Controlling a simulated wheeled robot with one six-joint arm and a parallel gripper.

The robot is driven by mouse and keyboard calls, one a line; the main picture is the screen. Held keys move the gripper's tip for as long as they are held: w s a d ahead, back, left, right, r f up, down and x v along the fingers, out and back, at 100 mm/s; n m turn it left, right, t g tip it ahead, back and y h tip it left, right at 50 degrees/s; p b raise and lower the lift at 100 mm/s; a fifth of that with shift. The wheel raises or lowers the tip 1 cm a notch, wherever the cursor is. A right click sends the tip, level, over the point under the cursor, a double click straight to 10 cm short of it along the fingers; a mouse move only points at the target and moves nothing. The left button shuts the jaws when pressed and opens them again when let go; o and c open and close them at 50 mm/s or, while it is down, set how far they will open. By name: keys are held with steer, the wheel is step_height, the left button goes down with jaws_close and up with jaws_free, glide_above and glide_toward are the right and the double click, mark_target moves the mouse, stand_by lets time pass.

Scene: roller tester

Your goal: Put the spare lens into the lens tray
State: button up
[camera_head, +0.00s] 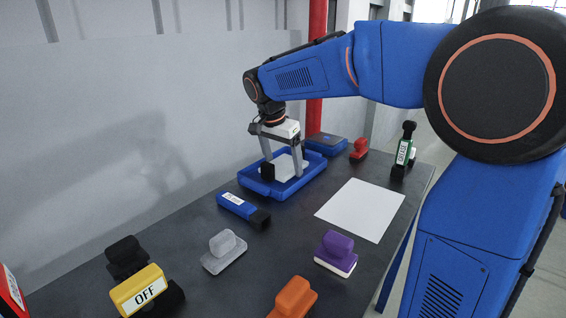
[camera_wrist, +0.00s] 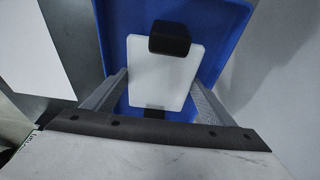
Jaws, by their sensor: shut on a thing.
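The spare lens looks like a pale rectangular plate (camera_wrist: 160,88) with a dark block (camera_wrist: 169,38) at its far end and another dark part partly hidden at its near end. It sits between the fingers of my gripper (camera_head: 283,175), which is shut on it. The lens tray is a blue open tray with raised walls (camera_head: 262,191) at the back of the table, also seen in the wrist view (camera_wrist: 222,22). The lens is over or inside the tray; I cannot tell whether it touches the floor.
A white sheet (camera_head: 360,209) lies right of the tray. A blue block (camera_head: 240,208) is in front of it, and a blue box (camera_head: 326,144) and red stamp (camera_head: 359,150) behind. Grey (camera_head: 224,251) and purple (camera_head: 336,252) stamps stand nearer. The wall runs along the left.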

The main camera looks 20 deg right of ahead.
mark_target(277, 170)
steer(key=shift+f, duration=0.15)
steer(key=o, duration=1.2)
steer(key=shift+c, duration=0.2)
steer(key=v, duration=1.2)
steer(key=shift+s, duration=0.1)
